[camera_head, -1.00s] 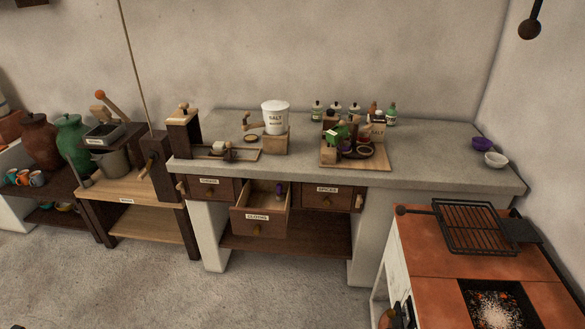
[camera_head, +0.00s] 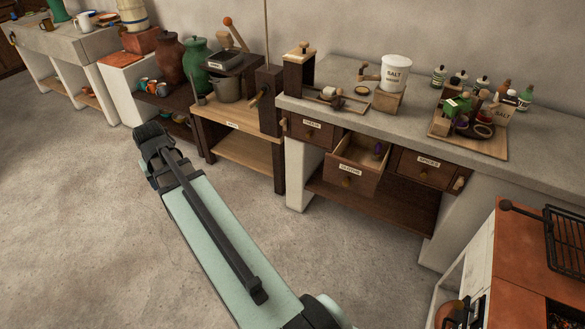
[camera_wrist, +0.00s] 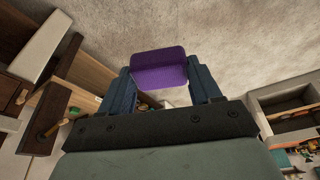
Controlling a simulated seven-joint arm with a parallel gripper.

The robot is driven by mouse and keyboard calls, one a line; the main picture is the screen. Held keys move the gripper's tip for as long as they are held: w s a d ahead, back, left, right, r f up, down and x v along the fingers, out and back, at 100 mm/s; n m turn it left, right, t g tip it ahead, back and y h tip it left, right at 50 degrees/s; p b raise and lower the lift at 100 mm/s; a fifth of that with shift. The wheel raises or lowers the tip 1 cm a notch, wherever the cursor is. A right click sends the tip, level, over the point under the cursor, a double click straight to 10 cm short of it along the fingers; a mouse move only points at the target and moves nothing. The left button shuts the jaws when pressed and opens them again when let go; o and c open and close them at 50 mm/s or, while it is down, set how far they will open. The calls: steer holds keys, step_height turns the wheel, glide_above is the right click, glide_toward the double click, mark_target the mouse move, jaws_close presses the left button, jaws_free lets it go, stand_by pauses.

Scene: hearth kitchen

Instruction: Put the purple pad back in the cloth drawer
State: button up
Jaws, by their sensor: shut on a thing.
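The purple pad (camera_wrist: 158,70) is held between the two blue-black fingers of my gripper (camera_wrist: 162,84) in the wrist view. My gripper also shows in the head view (camera_head: 152,145), at the left over the open floor, where the pad itself is hidden. The cloth drawer (camera_head: 350,182), a wooden drawer with a white label and a round knob, stands pulled out under the grey counter, to the right of my gripper and well apart from it.
A shut drawer flanks the cloth drawer on the left (camera_head: 312,131) and another on the right (camera_head: 425,170). The counter (camera_head: 480,165) bears a salt crock (camera_head: 396,74) and a board with bottles. A low wooden shelf unit (camera_head: 240,150) stands left. The floor in front is clear.

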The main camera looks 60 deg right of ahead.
steer(key=s+d+f+m, duration=0.15)
steer(key=s+d, duration=0.35)
steer(key=d, duration=0.5)
steer(key=s+d+m+g+h, duration=0.1)
steer(key=s+d+m, duration=0.2)
steer(key=s+d, duration=0.5)
steer(key=s+d+m, duration=0.2)
steer(key=s+d, duration=0.1)
steer(key=d, duration=0.8)
steer(key=s+d+f+m+g+y, duration=0.1)
steer(key=s+d+m+g, duration=0.2)
steer(key=s+d+m, duration=1.15)
steer(key=s+d+f+m+g+y, duration=0.1)
steer(key=s+d+m+g, duration=0.2)
steer(key=s+d+m, duration=1.15)
steer(key=s+f+n, duration=0.1)
steer(key=f, duration=0.5)
steer(key=s+a+f+n, duration=0.1)
steer(key=f, duration=0.5)
steer(key=s+a+f+n, duration=0.1)
steer(key=f+n, duration=0.1)
steer(key=f, duration=0.4)
steer(key=shift+s+a+f, duration=0.15)
steer(key=shift+s+f, duration=0.05)
steer(key=shift+s, duration=0.1)
steer(key=shift+f, duration=0.15)
